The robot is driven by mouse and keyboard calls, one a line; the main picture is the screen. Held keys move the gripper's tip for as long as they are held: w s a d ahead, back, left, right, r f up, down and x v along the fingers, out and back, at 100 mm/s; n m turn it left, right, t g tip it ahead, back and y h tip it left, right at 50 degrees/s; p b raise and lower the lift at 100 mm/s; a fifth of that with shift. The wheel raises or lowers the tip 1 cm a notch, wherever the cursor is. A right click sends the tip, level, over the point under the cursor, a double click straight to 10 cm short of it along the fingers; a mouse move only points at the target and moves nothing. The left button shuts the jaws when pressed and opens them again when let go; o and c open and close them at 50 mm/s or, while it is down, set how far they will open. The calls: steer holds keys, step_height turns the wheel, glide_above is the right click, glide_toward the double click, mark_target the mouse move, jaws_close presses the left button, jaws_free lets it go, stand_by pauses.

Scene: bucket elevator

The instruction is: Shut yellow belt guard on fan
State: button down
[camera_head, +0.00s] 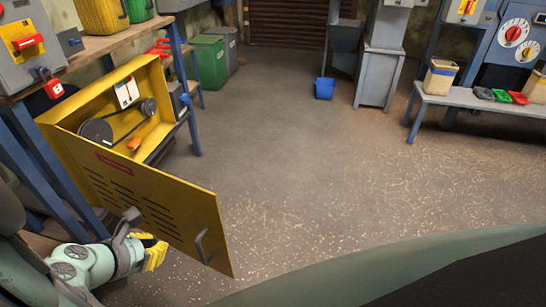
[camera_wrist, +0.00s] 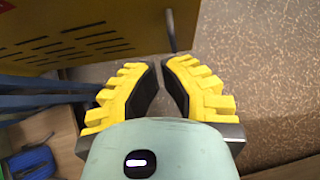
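The yellow belt guard (camera_head: 150,201) is a slotted door panel with a grey handle (camera_head: 203,246) near its free edge. It stands swung open from the yellow fan housing (camera_head: 72,121), where pulleys and a belt show inside. My gripper (camera_head: 154,254) is at the lower left in the head view, beside the outer face of the guard. In the wrist view my gripper (camera_wrist: 160,84) has its two yellow fingers apart with nothing between them. The guard (camera_wrist: 70,35) shows beyond the fingers at the upper left, and its handle (camera_wrist: 170,30) is ahead of the fingertips.
An orange object (camera_head: 134,144) lies inside the housing. A blue-legged bench (camera_head: 28,150) stands at the left. The floor (camera_head: 300,165) in the middle is open, with scattered grain.

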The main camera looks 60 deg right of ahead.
steer(key=s+f+g, duration=0.1)
steer(key=s, duration=0.1)
glide_toward(208, 228)
steer(key=x, duration=0.5)
steer(key=shift+s+a+f, duration=0.1)
steer(key=shift+f, duration=0.4)
steer(key=shift+d, duration=0.6)
